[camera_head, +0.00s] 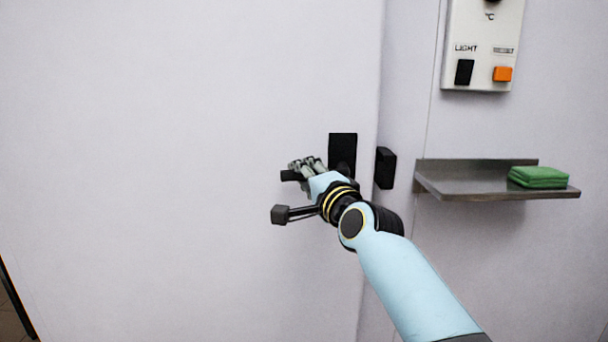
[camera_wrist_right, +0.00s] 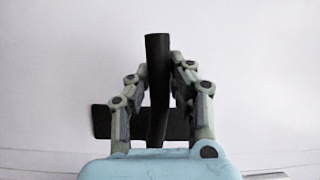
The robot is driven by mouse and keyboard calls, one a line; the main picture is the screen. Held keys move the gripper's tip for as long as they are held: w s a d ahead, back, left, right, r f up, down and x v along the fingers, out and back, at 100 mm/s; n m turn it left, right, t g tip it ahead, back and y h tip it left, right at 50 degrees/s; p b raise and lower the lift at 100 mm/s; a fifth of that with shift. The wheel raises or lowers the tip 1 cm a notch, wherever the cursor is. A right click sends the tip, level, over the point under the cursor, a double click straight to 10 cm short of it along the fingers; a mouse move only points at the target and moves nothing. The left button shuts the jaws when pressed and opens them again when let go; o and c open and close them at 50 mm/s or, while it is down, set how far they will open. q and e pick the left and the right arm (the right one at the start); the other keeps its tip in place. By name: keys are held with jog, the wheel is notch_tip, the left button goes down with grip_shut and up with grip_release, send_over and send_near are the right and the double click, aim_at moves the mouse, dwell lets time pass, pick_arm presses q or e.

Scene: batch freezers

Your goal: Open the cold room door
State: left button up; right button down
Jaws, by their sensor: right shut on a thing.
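The cold room door (camera_head: 190,130) is a large pale panel that fills the left and middle of the head view. Its right edge stands beside the wall, and I cannot tell whether it is ajar. A black handle plate (camera_head: 343,150) sits near that edge. My right gripper (camera_head: 299,170) is at the handle, just left of and below the plate. In the right wrist view the black handle bar (camera_wrist_right: 158,75) stands between the two fingers of the right gripper (camera_wrist_right: 164,85), which are shut on it. The gripper partly hides the handle in the head view. My left gripper is not in view.
A black catch block (camera_head: 385,168) is on the wall right of the door edge. A steel shelf (camera_head: 470,184) with folded green cloths (camera_head: 538,177) juts out further right. Above it hangs a control panel (camera_head: 483,35) with a black switch and an orange one.

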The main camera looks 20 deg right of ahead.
dwell(0.5)
jog(key=f+n+g+p, duration=0.1)
jog(key=n+p, duration=0.1)
jog(key=d+f+n+p, duration=0.1)
jog(key=f+n+p, duration=0.1)
jog(key=p, duration=0.1)
jog(key=f+n+g+h+p, duration=0.1)
jog(key=n+p, duration=0.1)
jog(key=p, duration=0.1)
jog(key=shift+s+d+f+n+g, duration=0.2)
jog(key=shift+d+f+n+g, duration=0.1)
jog(key=shift+d+f, duration=0.1)
dwell(0.5)
